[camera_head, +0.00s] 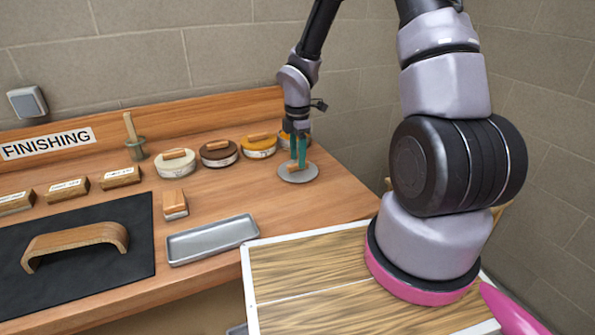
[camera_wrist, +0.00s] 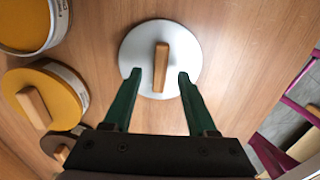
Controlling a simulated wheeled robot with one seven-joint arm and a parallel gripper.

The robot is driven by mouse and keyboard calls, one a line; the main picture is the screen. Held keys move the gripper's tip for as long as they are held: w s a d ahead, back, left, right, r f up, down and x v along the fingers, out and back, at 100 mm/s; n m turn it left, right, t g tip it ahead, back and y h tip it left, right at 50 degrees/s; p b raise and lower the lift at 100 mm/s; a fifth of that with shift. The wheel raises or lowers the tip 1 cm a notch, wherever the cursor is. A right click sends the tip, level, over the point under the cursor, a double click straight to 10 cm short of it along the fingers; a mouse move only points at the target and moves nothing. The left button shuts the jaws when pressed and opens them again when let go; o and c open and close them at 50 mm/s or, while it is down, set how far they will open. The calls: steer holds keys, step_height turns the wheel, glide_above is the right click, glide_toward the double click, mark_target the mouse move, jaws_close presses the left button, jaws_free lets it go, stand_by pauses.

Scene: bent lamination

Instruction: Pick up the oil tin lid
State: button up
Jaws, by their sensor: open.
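The oil tin lid (camera_head: 299,178) is a round grey disc with an upright wooden handle, lying flat on the bench near its right end. It also shows in the wrist view (camera_wrist: 137,47). My gripper (camera_head: 298,162) is open and points down over the lid. In the wrist view my gripper's green fingers (camera_wrist: 160,77) stand on either side of the wooden handle, with a gap on both sides. I cannot tell how high the fingertips are above the lid. An amber-topped tin (camera_wrist: 25,22) without a visible handle stands left of the lid in the wrist view.
A yellow tin (camera_head: 258,147), a brown tin (camera_head: 219,153) and a cream tin (camera_head: 175,164), each with a wooden block on top, stand along the back. A grey tray (camera_head: 212,240) and a bent wooden handle on a black mat (camera_head: 125,220) lie nearer.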

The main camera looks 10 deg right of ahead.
steer(key=shift+f, duration=0.95)
jaws_close()
